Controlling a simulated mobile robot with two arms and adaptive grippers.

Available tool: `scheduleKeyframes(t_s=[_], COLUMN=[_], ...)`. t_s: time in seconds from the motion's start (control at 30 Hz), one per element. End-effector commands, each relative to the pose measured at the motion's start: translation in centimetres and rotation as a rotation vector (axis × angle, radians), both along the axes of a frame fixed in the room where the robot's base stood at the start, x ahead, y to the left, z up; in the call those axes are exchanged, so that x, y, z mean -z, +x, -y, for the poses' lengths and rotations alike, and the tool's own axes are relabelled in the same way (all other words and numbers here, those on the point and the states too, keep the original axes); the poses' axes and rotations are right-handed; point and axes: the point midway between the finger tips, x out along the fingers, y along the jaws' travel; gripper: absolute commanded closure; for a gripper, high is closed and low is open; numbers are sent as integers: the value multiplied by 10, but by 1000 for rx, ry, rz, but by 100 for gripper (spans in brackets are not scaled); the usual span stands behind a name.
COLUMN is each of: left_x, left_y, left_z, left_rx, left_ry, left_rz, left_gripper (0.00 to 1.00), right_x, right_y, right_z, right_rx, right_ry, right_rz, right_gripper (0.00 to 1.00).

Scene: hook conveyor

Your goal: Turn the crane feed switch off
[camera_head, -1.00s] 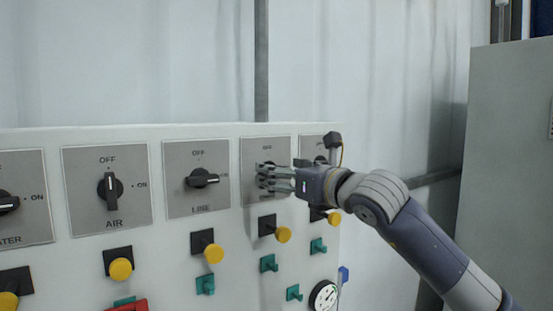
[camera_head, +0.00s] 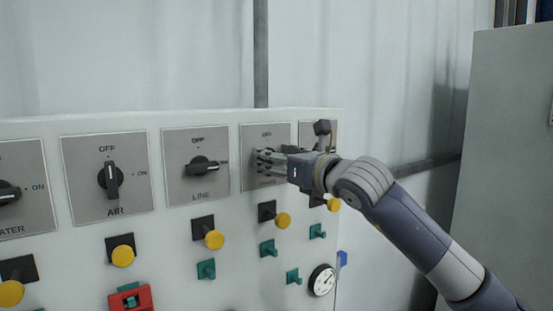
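A grey panel carries a row of rotary switches. My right gripper (camera_head: 270,162) comes in from the right with its fingers at the fourth switch plate (camera_head: 248,178), over where its knob sits. The fingers cover the knob and most of the lettering, so I cannot read its name or setting. "OFF" shows at the top of this plate. The fingers look close together, but whether they are shut on the knob is not clear. A fifth switch plate (camera_head: 308,128) is mostly hidden behind my gripper. No plate readably says crane feed. My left gripper is out of view.
The LINE switch (camera_head: 201,166) points right, and the AIR switch (camera_head: 110,180) points up to OFF. Yellow buttons (camera_head: 214,239), green switches (camera_head: 206,270), a red part (camera_head: 131,300) and a gauge (camera_head: 322,280) sit below. A grey cabinet (camera_head: 505,160) stands at right.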

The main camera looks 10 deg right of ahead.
Motion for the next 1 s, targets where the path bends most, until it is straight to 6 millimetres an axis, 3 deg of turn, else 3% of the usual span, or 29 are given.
scheduleKeyframes(t_s=[0.37, 0.7, 1.0], left_x=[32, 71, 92], left_y=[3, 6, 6], left_z=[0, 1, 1], left_rx=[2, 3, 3], left_ry=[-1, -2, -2], left_rz=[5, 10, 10], left_gripper=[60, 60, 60], right_x=[4, 3, 3], right_y=[-1, -2, -2], right_z=[-1, -2, -3], right_rx=[-1, 0, 0], right_ry=[-149, -436, -701], right_rz=[66, 184, 291], right_gripper=[72, 72, 72])
